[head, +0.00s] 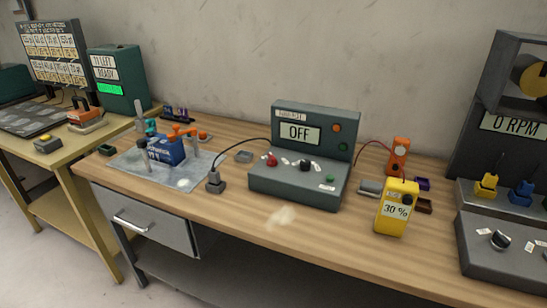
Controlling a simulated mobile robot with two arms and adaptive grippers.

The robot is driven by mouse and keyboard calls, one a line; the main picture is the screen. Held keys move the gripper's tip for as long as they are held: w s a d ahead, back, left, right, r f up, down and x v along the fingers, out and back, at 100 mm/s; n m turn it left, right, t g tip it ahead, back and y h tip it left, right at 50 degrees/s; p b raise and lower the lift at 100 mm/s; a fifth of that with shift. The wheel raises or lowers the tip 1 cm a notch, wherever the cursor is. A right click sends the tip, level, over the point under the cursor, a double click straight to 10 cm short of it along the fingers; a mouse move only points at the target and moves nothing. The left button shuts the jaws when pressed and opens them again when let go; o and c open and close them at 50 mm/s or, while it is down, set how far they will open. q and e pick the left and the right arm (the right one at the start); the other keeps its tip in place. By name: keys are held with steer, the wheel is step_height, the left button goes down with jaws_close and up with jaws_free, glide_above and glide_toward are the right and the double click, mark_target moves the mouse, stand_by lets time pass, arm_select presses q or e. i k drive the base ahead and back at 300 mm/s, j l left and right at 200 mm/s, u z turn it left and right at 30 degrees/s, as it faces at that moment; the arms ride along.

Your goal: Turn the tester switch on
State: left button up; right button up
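The grey-green tester (300,155) stands on the wooden bench in the middle of the head view. Its display (299,133) reads OFF. The sloped front carries a red knob (271,160), a dark round knob (305,165) with small pale labels around it, and a green button (330,178). An orange and a green round light sit on the upright panel. I cannot tell for certain which control is the tester switch. Neither of my grippers is in view.
A black plug (215,181) on a cable stands left of the tester. A yellow meter (396,207) reading 30 % stands to the right. A blue vise-like device (166,149) sits on a grey mat (193,181) at left. The bench front before the tester is mostly clear.

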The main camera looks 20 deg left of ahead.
mark_target(272, 162)
steer(key=u, duration=0.5)
steer(key=i+j+u, duration=0.1)
steer(key=u, duration=0.25)
steer(key=i+u, duration=0.5)
steer(key=u, duration=0.25)
